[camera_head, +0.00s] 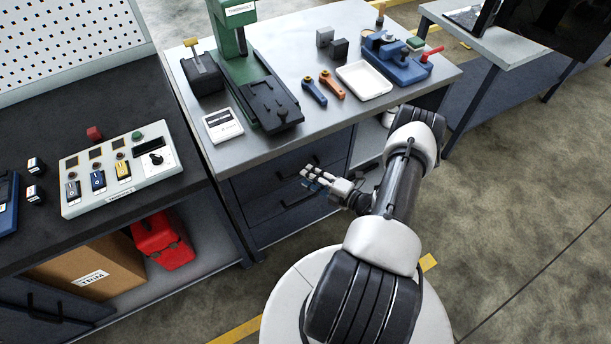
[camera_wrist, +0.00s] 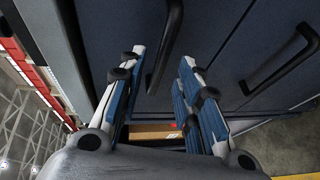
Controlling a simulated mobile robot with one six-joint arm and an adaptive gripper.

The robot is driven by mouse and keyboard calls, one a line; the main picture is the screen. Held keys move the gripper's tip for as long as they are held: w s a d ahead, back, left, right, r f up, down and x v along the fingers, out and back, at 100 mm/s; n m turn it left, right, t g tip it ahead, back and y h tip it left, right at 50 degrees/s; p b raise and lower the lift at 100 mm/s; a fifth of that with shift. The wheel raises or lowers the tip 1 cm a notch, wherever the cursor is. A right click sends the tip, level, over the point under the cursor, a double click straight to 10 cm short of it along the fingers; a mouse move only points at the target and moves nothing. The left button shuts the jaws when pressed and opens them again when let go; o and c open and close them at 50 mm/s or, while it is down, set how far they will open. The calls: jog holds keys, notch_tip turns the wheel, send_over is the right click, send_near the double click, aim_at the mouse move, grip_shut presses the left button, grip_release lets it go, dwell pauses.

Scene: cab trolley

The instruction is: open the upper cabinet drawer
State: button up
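The cabinet under the grey workbench has an upper drawer (camera_head: 262,182) with a dark blue front that looks closed. Its black bar handle (camera_wrist: 171,40) runs between and beyond my fingertips in the wrist view. My gripper (camera_wrist: 161,60) is open, one finger to each side of the handle's near end, and I see no clear contact. In the head view my gripper (camera_head: 313,178) is in front of the drawer fronts and partly hides the upper handle. The lower drawer's black handle (camera_wrist: 288,62) is to the right in the wrist view.
The workbench top (camera_head: 265,152) overhangs the drawers and carries a green press (camera_head: 236,45), a white tray (camera_head: 364,80) and tools. On the left, a second bench has a cardboard box (camera_head: 92,272) and a red case (camera_head: 162,240) on its lower shelf. Floor is clear at right.

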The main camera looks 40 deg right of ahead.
jog(key=shift+x, duration=1.35)
jog(key=shift+c, duration=0.2)
grip_shut()
